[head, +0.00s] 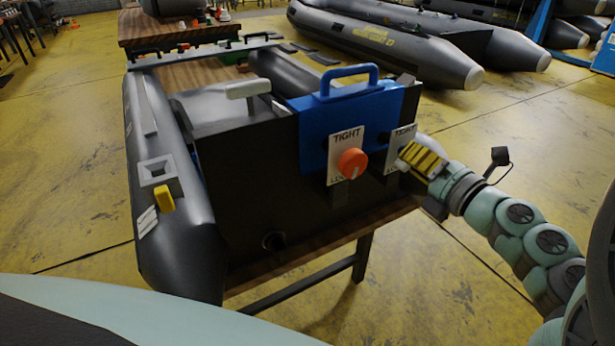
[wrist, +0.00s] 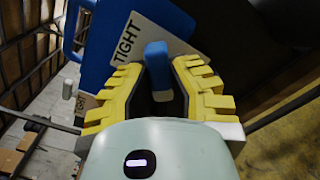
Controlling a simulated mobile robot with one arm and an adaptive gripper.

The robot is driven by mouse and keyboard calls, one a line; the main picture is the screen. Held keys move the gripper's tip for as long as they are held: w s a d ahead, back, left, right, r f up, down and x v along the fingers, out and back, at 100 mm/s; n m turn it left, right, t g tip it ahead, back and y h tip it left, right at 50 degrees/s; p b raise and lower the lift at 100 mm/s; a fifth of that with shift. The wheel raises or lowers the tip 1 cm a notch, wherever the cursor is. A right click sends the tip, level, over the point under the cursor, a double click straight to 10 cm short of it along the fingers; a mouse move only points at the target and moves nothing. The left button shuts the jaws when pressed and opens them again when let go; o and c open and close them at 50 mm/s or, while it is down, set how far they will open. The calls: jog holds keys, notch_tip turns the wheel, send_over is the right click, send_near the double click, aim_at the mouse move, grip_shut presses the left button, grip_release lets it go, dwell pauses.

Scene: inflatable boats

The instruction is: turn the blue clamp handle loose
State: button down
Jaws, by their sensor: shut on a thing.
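In the wrist view the blue clamp handle (wrist: 157,58) stands between my gripper's yellow ribbed fingers (wrist: 160,82), beside a white label plate (wrist: 130,42) reading TIGHT. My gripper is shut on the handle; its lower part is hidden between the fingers. In the head view my gripper (head: 408,155) is at the right end of the blue bracket (head: 313,135) on the boat's dark transom. It hides the blue handle and part of the right label plate (head: 400,137) there. An orange-red knob (head: 352,163) sits on the left label plate (head: 341,142), apart from my gripper.
The grey inflatable boat (head: 180,215) rests on a wooden-topped stand (head: 310,245). A blue carry handle (head: 350,72) rises above the bracket. More grey boats (head: 400,35) lie behind. Yellow floor to the right of the stand is open.

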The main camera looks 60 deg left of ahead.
jog(key=n+b, duration=0.6)
jog(key=b, duration=0.2)
jog(key=shift+f+n, duration=0.1)
jog(key=shift+n, duration=0.3)
jog(key=shift+c, duration=2.3)
grip_release()
jog(key=d, duration=0.8)
jog(key=shift+s, duration=0.3)
